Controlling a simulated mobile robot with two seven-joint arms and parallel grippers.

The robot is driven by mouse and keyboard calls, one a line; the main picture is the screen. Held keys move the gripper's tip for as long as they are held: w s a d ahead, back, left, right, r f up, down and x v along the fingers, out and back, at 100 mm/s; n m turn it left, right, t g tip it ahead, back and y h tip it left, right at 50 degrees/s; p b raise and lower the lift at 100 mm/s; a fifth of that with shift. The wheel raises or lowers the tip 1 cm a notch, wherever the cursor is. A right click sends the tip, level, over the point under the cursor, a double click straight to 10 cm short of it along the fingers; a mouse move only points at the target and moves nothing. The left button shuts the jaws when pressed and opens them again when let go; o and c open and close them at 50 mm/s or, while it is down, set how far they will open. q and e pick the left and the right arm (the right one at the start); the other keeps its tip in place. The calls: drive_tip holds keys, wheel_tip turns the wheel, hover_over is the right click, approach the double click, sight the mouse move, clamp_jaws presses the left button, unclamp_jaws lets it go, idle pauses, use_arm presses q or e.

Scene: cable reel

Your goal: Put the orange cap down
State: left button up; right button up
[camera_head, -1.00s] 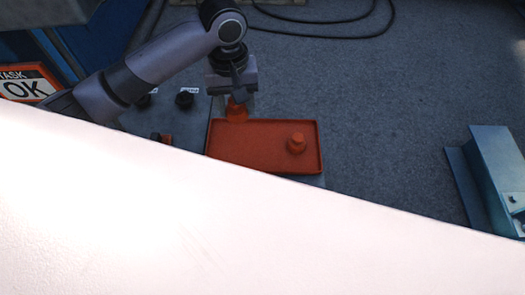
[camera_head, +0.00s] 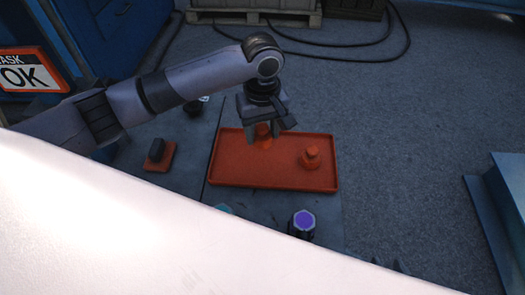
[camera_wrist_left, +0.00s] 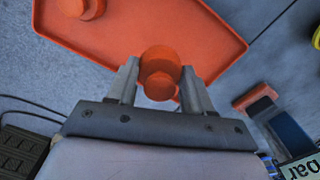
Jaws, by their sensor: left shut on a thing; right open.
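My left gripper (camera_head: 265,122) is shut on an orange cap (camera_head: 263,138), with its fingers pointing down at the far side of the orange tray (camera_head: 228,178). In the left wrist view the held cap (camera_wrist_left: 160,68) sits between the two fingers (camera_wrist_left: 160,85), with the tray (camera_wrist_left: 130,35) behind it. Whether the cap touches the tray floor I cannot tell. A second orange cap (camera_head: 311,157) stands upright in the right part of the tray. It also shows in the left wrist view (camera_wrist_left: 82,8). My right gripper is not in view.
A purple-topped knob (camera_head: 303,222) stands in front of the tray. A dark block on an orange base (camera_head: 160,153) lies to its left. A blue metal piece (camera_head: 500,205) is at the right. A large pale surface (camera_head: 150,230) hides the lower left. The middle of the tray is bare.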

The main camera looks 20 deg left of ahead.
sight(262, 127)
use_arm(q)
wheel_tip(262, 127, down, 7)
drive_tip(key=shift+r+b, duration=0.15)
drive_tip(key=shift+b, duration=0.65)
drive_tip(key=shift+f, duration=0.2)
drive_tip(key=o, duration=1.2)
drive_tip(key=shift+r, duration=0.25)
wheel_tip(262, 127, up, 12)
drive_tip(key=p, duration=0.3)
drive_tip(key=shift+f, duration=0.15)
